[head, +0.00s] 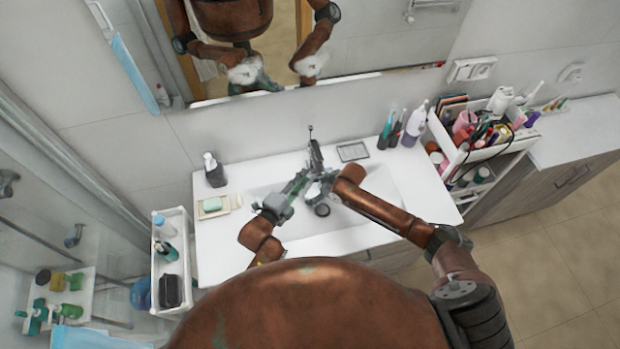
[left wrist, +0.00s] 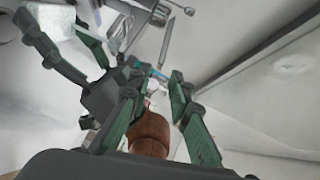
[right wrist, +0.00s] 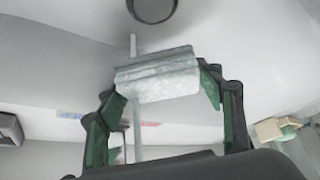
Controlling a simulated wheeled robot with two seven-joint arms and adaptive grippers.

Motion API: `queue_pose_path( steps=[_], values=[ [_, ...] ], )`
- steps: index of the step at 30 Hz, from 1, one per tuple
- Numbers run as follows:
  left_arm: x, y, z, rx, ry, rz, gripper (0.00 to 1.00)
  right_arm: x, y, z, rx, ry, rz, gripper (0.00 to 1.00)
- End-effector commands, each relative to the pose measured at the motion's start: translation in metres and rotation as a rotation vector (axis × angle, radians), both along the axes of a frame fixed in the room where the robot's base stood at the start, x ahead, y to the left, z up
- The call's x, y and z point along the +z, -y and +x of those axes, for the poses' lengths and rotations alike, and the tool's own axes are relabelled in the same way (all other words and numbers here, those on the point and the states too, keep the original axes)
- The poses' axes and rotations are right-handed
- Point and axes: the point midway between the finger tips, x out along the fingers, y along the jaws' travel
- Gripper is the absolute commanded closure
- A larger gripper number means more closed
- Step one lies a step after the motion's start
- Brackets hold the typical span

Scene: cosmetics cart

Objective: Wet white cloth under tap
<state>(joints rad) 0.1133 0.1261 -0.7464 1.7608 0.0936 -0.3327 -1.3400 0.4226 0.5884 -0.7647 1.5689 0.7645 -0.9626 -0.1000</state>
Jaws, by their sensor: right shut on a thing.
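The white cloth (right wrist: 158,75) is folded and held between the fingers of my right gripper (right wrist: 160,98) in the right wrist view, over the basin. It also shows at the upper left of the left wrist view (left wrist: 50,20). A thin pale vertical streak runs past it; I cannot tell if it is water. The grey tap (head: 315,150) stands at the back of the sink. My left gripper (head: 300,181) is just left of and below the tap, fingers apart and empty in the left wrist view (left wrist: 158,82). My right gripper (head: 323,184) is close beside it.
The white sink (head: 375,185) has a dark drain (head: 322,210). A soap dish (head: 222,208) and dark dispenser (head: 214,170) stand left; bottles (head: 415,125) stand right. A loaded cart (head: 460,160) is beyond. The mirror (head: 370,40) is behind.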

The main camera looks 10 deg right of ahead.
Motion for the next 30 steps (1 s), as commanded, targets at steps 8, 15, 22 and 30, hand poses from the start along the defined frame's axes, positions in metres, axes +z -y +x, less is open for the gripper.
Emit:
queue_pose_path(
  steps=[8, 15, 22, 30],
  values=[
    [-0.053, -0.031, 0.057, 0.043, -0.332, -0.046, 1.00, 0.000, 0.000, 0.000, 0.000, 0.001, 0.001, 0.78],
    [-0.079, -0.055, 0.095, 0.045, -0.769, -0.170, 1.00, 0.000, 0.000, 0.000, 0.000, 0.001, 0.001, 0.78],
    [-0.039, -0.053, 0.105, -0.057, -1.145, -0.336, 1.00, 0.000, 0.000, 0.000, 0.000, 0.001, 0.001, 0.78],
    [0.048, -0.043, 0.098, -0.259, -1.418, -0.485, 1.00, 0.000, 0.000, 0.000, 0.000, 0.001, 0.001, 0.78]
  ],
)
